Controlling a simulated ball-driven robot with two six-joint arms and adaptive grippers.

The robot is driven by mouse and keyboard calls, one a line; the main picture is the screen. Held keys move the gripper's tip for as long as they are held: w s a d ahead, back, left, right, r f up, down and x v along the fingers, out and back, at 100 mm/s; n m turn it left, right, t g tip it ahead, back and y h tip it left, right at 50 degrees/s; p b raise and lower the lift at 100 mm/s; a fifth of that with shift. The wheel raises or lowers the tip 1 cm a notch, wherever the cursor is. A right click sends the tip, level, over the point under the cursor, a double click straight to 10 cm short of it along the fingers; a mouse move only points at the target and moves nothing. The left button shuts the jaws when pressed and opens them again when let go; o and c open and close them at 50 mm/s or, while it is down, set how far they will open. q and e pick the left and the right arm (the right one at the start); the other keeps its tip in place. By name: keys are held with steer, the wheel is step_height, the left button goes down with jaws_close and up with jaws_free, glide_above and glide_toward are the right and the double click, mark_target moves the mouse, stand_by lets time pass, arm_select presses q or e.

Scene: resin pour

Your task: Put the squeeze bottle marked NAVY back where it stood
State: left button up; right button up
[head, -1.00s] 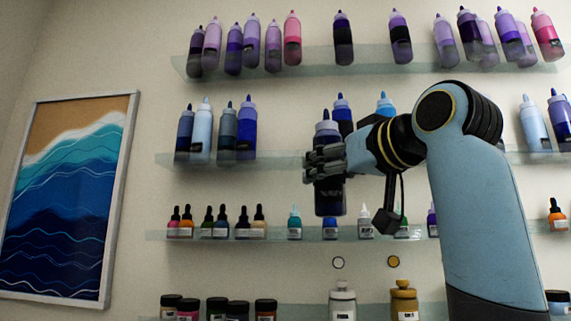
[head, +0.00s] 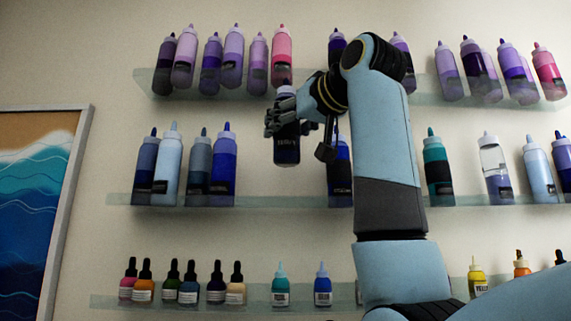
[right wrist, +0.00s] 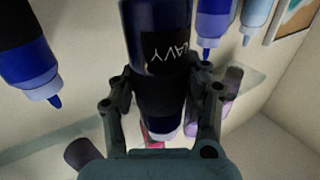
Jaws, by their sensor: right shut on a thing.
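The squeeze bottle marked NAVY (head: 287,150) is dark navy with a black label and hangs upright in my right gripper (head: 286,118). The gripper is shut around its upper part. The bottle's base is above the middle glass shelf (head: 270,200) in the head view, over a bare stretch of it. In the right wrist view the bottle (right wrist: 158,40) appears upside down between the two fingers of the gripper (right wrist: 162,100), with part of its label legible. The fingers hide some of the bottle. My left gripper is not in view.
On the middle shelf a blue bottle (head: 222,170) stands left of the bare stretch and another blue bottle (head: 339,178) right of it, partly behind my arm. The upper shelf (head: 150,85) holds purple and pink bottles. Small dropper bottles stand on the lower shelf (head: 110,302).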

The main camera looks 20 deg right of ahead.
steer(key=w+d+p, duration=0.2)
steer(key=w, duration=0.4)
step_height(320, 180, down, 6)
steer(key=shift+w+a+r+p, duration=0.1)
steer(key=shift+w+p, duration=0.05)
steer(key=shift+p, duration=0.45)
steer(key=shift+w+f+p, duration=0.2)
steer(key=shift+f+p, duration=0.25)
steer(key=shift+f, duration=0.05)
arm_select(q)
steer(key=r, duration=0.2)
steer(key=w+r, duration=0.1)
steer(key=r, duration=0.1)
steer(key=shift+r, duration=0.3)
arm_select(e)
steer(key=shift+f, duration=0.1)
steer(key=o, duration=0.7)
steer(key=shift+f, duration=0.15)
steer(key=shift+c, duration=0.2)
steer(key=o, duration=0.5)
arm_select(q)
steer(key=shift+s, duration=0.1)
